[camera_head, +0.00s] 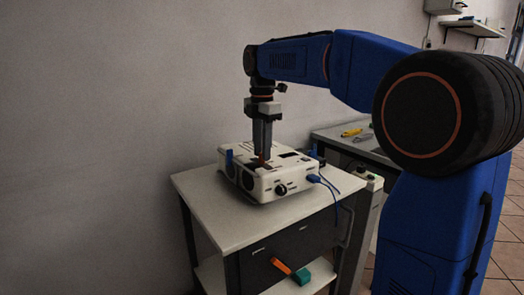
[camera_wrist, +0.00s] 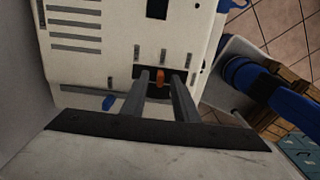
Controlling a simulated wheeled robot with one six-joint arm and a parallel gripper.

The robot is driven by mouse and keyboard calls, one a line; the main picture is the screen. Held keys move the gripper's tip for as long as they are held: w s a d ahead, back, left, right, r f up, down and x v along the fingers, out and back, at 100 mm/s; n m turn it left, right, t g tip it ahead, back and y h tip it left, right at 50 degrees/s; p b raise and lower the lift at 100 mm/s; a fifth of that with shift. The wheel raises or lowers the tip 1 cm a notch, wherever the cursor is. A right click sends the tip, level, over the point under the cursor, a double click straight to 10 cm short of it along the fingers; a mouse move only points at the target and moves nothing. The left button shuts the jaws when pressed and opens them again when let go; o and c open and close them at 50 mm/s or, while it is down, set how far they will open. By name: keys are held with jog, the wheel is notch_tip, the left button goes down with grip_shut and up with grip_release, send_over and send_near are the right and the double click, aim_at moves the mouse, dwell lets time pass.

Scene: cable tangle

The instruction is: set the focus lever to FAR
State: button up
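A white projector (camera_head: 270,180) sits on a small white-topped cart, with a dark lens on its front and a black knob on its side. My gripper (camera_head: 262,158) points straight down over the top of the projector. Whether either finger touches the lever is hard to tell. The lever's position labels are not readable.
The cart top (camera_head: 215,215) has free room in front of the projector. A blue cable (camera_head: 328,185) runs from the projector's right side over the cart edge. An orange and green object (camera_head: 292,271) is at the cart's lower front. A bench (camera_head: 335,137) with a yellow tool stands behind right.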

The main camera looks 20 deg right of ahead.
jog(key=shift+f, duration=0.35)
jog(key=shift+c, duration=0.6)
grip_shut()
dwell(0.6)
